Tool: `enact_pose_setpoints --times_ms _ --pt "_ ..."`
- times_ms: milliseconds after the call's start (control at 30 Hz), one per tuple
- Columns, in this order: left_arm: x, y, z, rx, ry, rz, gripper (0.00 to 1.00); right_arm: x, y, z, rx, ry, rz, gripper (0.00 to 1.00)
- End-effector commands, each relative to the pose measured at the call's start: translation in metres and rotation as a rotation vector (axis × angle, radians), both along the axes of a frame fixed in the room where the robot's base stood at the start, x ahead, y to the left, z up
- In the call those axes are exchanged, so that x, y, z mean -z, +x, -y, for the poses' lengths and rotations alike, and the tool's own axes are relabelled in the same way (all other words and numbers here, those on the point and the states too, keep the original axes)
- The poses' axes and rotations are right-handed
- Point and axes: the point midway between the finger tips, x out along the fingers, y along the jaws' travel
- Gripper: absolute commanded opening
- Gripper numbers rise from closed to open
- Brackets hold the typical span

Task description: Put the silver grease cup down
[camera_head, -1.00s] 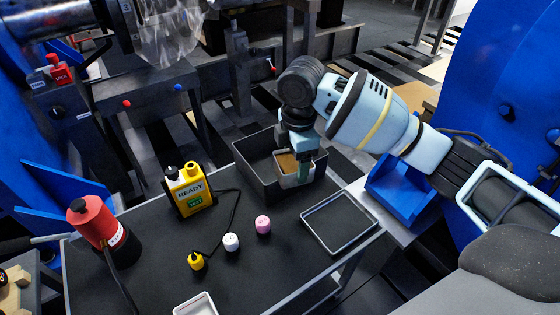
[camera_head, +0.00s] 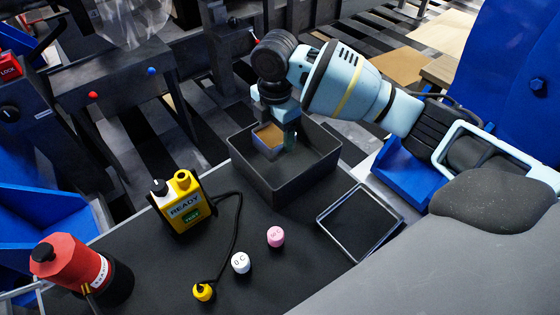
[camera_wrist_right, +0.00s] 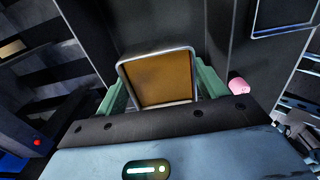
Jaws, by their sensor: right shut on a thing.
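My right gripper (camera_head: 290,137) is shut on the silver grease cup (camera_head: 268,137), a small square metal cup with orange-brown grease inside. The cup shows at the back left part of the dark grey open bin (camera_head: 302,187), overlapping its rim; I cannot tell how high it is held. In the right wrist view the cup's square silver rim (camera_wrist_right: 120,74) sits between the two green fingers (camera_wrist_right: 162,92), tilted toward the camera. Part of the cup is hidden by the gripper in the head view. My left gripper is not in view.
A red-and-black canister (camera_head: 75,262) stands at left.

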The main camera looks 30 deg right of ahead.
Motion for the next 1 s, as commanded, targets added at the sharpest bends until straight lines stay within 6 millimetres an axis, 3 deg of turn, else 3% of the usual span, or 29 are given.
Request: enact_pose_setpoints --times_ms 267,533,833,1000 --pt "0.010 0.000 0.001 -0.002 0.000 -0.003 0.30 0.043 -0.001 0.000 0.000 -0.002 -0.004 0.48" --pt "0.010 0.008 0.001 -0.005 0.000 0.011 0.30 0.051 -0.001 0.000 0.000 -0.002 -0.004 0.48" --pt "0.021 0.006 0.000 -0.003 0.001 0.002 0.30 0.093 -0.001 0.000 0.001 -0.003 -0.005 0.48" --pt "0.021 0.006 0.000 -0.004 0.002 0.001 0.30 0.096 0.000 0.000 -0.001 -0.001 -0.001 0.48"
